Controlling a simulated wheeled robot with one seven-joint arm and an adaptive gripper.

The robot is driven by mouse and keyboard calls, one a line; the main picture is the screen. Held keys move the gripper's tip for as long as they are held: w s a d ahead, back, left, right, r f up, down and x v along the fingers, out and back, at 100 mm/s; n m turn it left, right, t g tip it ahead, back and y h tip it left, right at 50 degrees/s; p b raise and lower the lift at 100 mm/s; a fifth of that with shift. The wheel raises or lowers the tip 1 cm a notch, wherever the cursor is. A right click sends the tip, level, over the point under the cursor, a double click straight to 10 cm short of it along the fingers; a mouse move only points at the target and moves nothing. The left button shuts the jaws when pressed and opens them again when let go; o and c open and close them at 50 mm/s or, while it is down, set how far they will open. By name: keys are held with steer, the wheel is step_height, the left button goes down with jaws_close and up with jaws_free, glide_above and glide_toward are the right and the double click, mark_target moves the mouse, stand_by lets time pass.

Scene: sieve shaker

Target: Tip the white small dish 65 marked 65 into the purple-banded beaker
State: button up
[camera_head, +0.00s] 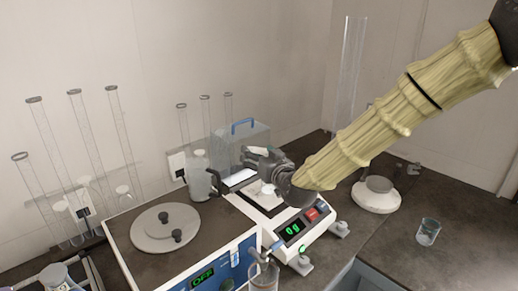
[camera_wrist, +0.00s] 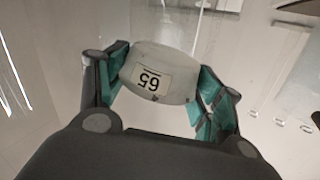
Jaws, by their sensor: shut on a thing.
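The white small dish (camera_wrist: 158,66), with an upside-down label reading 65, is between the teal-padded fingers of my gripper (camera_wrist: 160,92) in the wrist view. The fingers are shut on its two sides. In the head view my gripper (camera_head: 272,172) is over the balance (camera_head: 308,230), and the hold is mostly hidden there by the wrist. A glass beaker (camera_head: 428,232) stands at the right, and another clear vessel (camera_head: 263,277) is at the bottom edge, partly cut off. I cannot make out a purple band on either.
A box-shaped device (camera_head: 190,235) with a round lid and green display stands left of the balance. Tall glass cylinders (camera_head: 125,140) stand at the left. A bottle (camera_head: 198,175) and a blue-handled clear case (camera_head: 243,145) are behind. A round white-based device (camera_head: 376,195) is right.

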mark_target(260, 150)
steer(key=w+f+m+p, duration=0.1)
steer(key=w+f+m+g+p, duration=0.1)
steer(key=w, duration=0.1)
steer(key=shift+d, duration=0.2)
steer(key=shift+r+m, duration=0.1)
steer(key=shift+m, duration=0.2)
steer(key=shift+s+d+r+m+g+p, duration=0.15)
steer(key=shift+s+r+m+g+p, duration=0.3)
steer(key=shift+r+p, duration=0.3)
steer(key=shift+d+m+p, duration=0.1)
steer(key=shift+m+p, duration=0.25)
steer(key=shift+p, duration=0.05)
steer(key=shift+w+d+f+m+g+y+p, duration=0.15)
steer(key=shift+w+f+m+g+y+p, duration=0.15)
steer(key=shift+w+m+g+p, duration=0.25)
steer(key=shift+d+r+m+p, duration=0.2)
steer(key=shift+r+m+p, duration=0.2)
steer(key=shift+m+p, duration=0.2)
steer(key=shift+w+d+f+m+g+y+b, duration=0.15)
steer(key=shift+w+d+m+g+y+b, duration=0.35)
steer(key=shift+m+b, duration=0.45)
steer(key=shift+w+d+f+m+g+y+b, duration=0.1)
steer(key=shift+w+d+m+g+y+b, duration=0.35)
steer(key=shift+m+b, duration=0.5)
steer(key=shift+w+d+f+m+g+y+b, duration=0.15)
steer(key=shift+w+d+m+g+y+b, duration=0.35)
steer(key=shift+m, duration=0.75)
